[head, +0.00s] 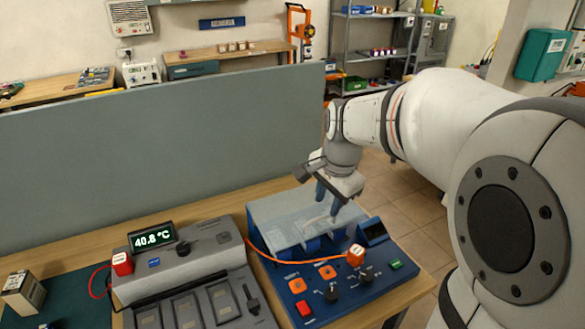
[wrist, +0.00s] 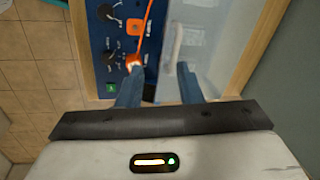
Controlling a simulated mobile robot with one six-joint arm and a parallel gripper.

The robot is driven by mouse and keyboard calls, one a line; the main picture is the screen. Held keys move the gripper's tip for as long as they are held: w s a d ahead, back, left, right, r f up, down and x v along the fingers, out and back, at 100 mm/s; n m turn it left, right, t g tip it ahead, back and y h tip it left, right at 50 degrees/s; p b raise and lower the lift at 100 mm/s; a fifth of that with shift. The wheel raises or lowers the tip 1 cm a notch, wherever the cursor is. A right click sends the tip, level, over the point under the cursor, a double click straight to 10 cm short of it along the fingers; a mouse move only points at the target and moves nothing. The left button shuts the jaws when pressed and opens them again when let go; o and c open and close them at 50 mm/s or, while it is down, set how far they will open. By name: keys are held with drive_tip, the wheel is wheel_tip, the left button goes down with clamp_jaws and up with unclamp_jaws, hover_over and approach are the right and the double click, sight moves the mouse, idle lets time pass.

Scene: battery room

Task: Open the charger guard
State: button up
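The charger guard (head: 285,213) is a clear, pale cover lying over the back part of the blue charger (head: 340,299); it looks shut. In the wrist view the guard (wrist: 215,40) is a see-through panel with a white bar-like handle (wrist: 178,42) near its left edge. My gripper (head: 328,203) is above the guard's right part, pointing down. Its two blue fingers are apart with nothing between them; in the wrist view the gripper (wrist: 158,82) shows the same gap, with the handle ahead of the fingertips. I cannot tell whether a fingertip touches the guard.
An orange plug (head: 356,255) with an orange cable stands on the charger's front panel, beside knobs and buttons. A grey unit (head: 185,270) with a 40.8 °C display and a red plug (head: 122,263) stands left. A grey partition (head: 160,140) rises behind the bench.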

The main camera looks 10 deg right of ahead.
sight(319, 218)
drive_tip(key=w+f, duration=0.1)
drive_tip(key=f, duration=0.1)
drive_tip(key=w+f+m, duration=0.1)
drive_tip(key=w+f, duration=0.1)
drive_tip(key=f, duration=0.1)
drive_tip(key=w+f+m+p, duration=0.1)
drive_tip(key=f, duration=0.2)
drive_tip(key=shift+w+a+f, duration=0.15)
drive_tip(key=shift+w+f, duration=0.1)
drive_tip(key=shift+w, duration=0.15)
drive_tip(key=shift+c, duration=0.5)
clamp_jaws()
